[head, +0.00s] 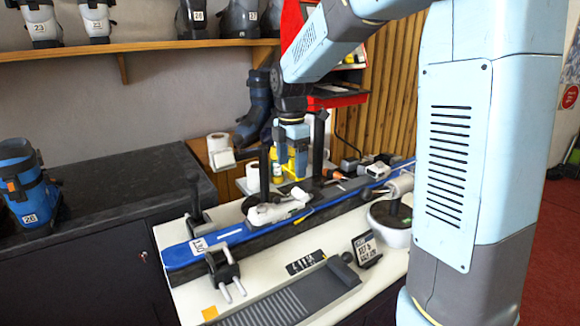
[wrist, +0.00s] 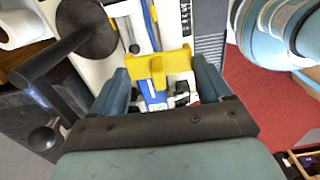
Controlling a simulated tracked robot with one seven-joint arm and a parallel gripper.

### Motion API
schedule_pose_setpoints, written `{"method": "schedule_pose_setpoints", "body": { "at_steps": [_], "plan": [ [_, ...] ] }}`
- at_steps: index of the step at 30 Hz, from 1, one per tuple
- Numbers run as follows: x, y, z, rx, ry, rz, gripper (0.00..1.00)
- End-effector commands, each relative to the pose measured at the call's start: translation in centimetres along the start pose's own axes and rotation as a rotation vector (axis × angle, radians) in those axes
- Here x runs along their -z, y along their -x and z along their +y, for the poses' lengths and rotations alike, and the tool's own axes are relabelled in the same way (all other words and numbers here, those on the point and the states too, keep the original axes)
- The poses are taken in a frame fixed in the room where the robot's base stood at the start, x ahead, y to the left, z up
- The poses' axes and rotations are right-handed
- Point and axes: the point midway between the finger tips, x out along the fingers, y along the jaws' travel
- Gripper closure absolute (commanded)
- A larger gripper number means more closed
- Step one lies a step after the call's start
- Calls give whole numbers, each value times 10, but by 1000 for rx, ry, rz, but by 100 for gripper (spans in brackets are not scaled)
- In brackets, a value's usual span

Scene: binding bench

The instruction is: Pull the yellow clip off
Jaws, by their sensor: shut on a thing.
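My gripper (wrist: 160,72) is shut on the yellow clip (wrist: 157,64), which spans the space between its two blue-grey fingers in the wrist view. In the head view my gripper (head: 291,143) points down over the far side of the bench, with yellow showing at its fingers. The blue ski (head: 185,254) lies along the bench with a binding on it; a strip of blue also shows under the clip in the wrist view (wrist: 152,95). The fingers partly hide the clip, and I cannot tell whether it touches the ski.
Black clamp posts with handles (head: 224,272) stand along the bench (head: 168,236). A white bowl (head: 392,231), a small number sign (head: 366,249) and a grey ridged plate (head: 290,300) are at the front. A paper roll (head: 220,150) and a blue boot (head: 256,110) stand behind.

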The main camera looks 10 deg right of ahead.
Motion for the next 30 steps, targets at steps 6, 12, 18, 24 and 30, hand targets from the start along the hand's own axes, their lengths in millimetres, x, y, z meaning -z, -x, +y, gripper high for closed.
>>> {"method": "schedule_pose_setpoints", "body": {
  "at_steps": [6, 12, 18, 24, 30],
  "plan": [
    [0, 9, 0, -1, 0, 0, 52],
    [0, 17, 0, 0, 0, 0, 52],
    [0, 25, 0, -1, 0, 0, 52],
    [0, 32, 0, 0, 1, 0, 52],
    [0, 33, 0, 0, 1, 0, 52]
  ]
}}
